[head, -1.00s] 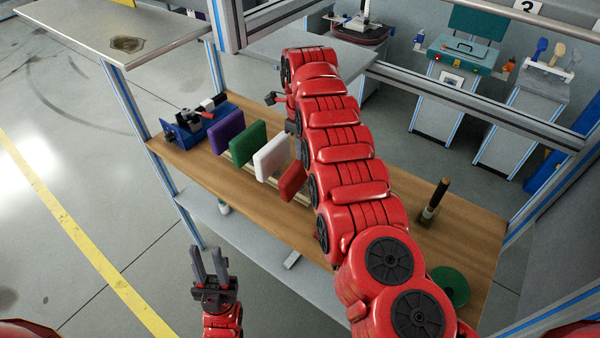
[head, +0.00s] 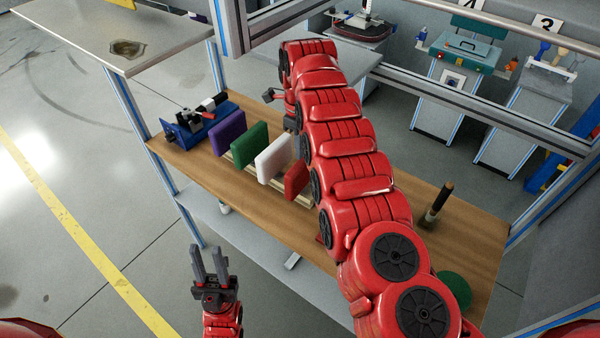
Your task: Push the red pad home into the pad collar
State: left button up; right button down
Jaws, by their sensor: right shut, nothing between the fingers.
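The red pad (head: 295,178) stands at the right end of a row of pads on the wooden bench, partly hidden behind my right arm. I cannot make out the pad collar. My right arm reaches across the bench and hides most of its own gripper (head: 290,124). Only a small grey part shows beside the arm, above the red pad; its fingertips are hidden, and I cannot tell whether it touches the pad. My left gripper (head: 209,264) is open and empty, in front of the bench at the lower left.
White (head: 274,157), green (head: 249,148) and purple (head: 227,133) pads stand left of the red one. A blue fixture (head: 190,128) sits at the bench's left end. A dark-handled tool (head: 440,203) and a green disc (head: 455,290) are at the right. Frame posts flank the bench.

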jog(key=shift+r, duration=0.75)
jog(key=shift+d+r, duration=0.15)
jog(key=shift+r, duration=0.1)
jog(key=c, duration=1.4)
grip_release()
jog(key=shift+w, duration=0.15)
jog(key=o, duration=0.3)
jog(key=shift+w, duration=0.1)
jog(key=shift+d+r, duration=0.1)
jog(key=shift+r, duration=0.6)
notch_tip(320, 180, up, 6)
jog(key=p, duration=0.4)
jog(key=shift+r+p, duration=0.2)
jog(key=shift+p, duration=0.1)
